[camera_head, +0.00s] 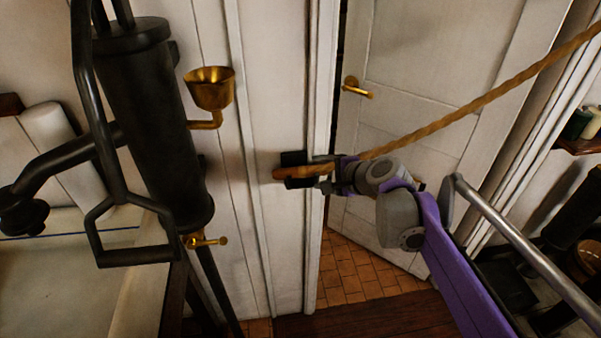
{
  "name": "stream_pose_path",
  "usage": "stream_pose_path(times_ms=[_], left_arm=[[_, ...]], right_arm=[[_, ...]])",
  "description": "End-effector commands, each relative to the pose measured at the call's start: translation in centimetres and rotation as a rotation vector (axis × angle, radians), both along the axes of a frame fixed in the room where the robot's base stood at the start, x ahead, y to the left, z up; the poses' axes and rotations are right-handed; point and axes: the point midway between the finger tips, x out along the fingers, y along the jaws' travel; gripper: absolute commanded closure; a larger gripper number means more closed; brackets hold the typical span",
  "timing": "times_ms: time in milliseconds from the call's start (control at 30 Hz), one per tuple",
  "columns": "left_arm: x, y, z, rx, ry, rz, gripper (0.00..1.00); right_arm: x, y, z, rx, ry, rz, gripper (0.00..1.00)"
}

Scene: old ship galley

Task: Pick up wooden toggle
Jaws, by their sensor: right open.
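The wooden toggle (308,171) is a short brown piece near the middle of the head view, in front of the white wall panel and door frame. It lies at the lower end of a thick tan rope (470,108). My right gripper (290,171) comes in from the right, with one dark finger above the toggle and one below it. The jaws are open, with the toggle between them; I cannot tell whether either finger touches it. My left gripper is not in view.
A black iron pump (145,120) with a brass cup (209,88) stands at left beside a pale basin (70,285). A white door (425,75) with a brass handle (356,87) stands ajar behind my right arm. A metal rail (525,250) crosses at lower right.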

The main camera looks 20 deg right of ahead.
Motion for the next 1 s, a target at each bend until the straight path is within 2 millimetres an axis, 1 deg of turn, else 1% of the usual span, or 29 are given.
stream_pose_path(times_ms=[33,267,400,533,633,833,867,1000], left_arm=[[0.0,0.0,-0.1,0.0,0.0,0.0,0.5],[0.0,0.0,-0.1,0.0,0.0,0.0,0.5],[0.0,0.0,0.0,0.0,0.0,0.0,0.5],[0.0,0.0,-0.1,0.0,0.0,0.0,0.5],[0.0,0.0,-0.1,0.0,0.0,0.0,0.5],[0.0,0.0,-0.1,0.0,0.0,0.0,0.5],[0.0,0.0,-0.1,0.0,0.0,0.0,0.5],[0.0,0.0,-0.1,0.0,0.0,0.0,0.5]], right_arm=[[0.6,0.2,-0.4,0.0,0.001,0.002,0.26],[2.1,0.7,-1.4,-0.002,0.0,0.004,0.26],[3.8,1.4,-2.6,-0.002,0.001,0.006,0.26],[5.1,1.6,-3.4,-0.003,0.001,0.005,0.26],[5.5,1.7,-3.7,-0.002,0.001,0.004,0.26],[5.5,1.6,-3.7,-0.003,0.001,0.003,0.26],[5.5,1.6,-3.7,-0.003,0.001,0.003,0.29],[5.5,1.6,-3.7,-0.003,0.001,0.003,0.55]])
